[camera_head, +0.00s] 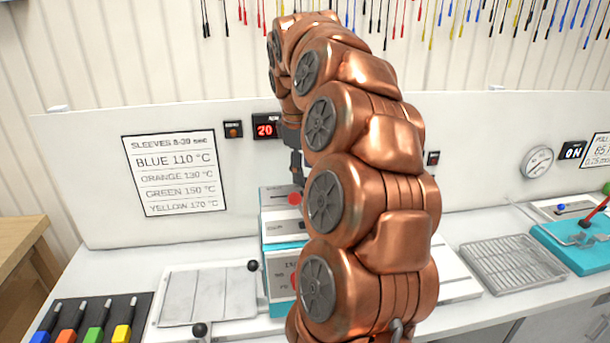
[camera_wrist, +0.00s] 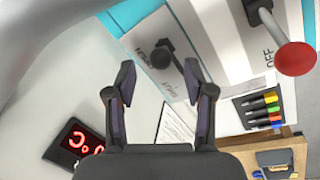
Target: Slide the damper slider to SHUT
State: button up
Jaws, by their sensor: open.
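The knob sits by the OPEN end. My gripper (camera_wrist: 160,74) is open and empty, its two dark fingertips apart on either side of the knob in the picture. I cannot tell how far they are above it. In the head view, my gripper (camera_head: 297,166) is small and partly hidden by my copper arm, above the white and teal machine (camera_head: 276,228). The slider is not clear there.
A red ball knob (camera_wrist: 296,58) stands by the word OFF, right of the slider. A red display (camera_wrist: 80,143) is at lower left. Black-knobbed levers (camera_head: 254,265), a wire rack (camera_head: 512,262) and a teal tool (camera_head: 580,245) occupy the bench.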

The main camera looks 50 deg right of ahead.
jog(key=shift+w+d+f+p, duration=0.1)
jog(key=shift+f+p, duration=0.05)
jog(key=shift+f, duration=0.6)
jog(key=shift+d+f+p, duration=0.1)
jog(key=shift+f+p, duration=0.05)
jog(key=shift+f, duration=0.6)
jog(key=shift+c, duration=0.2)
grip_shut()
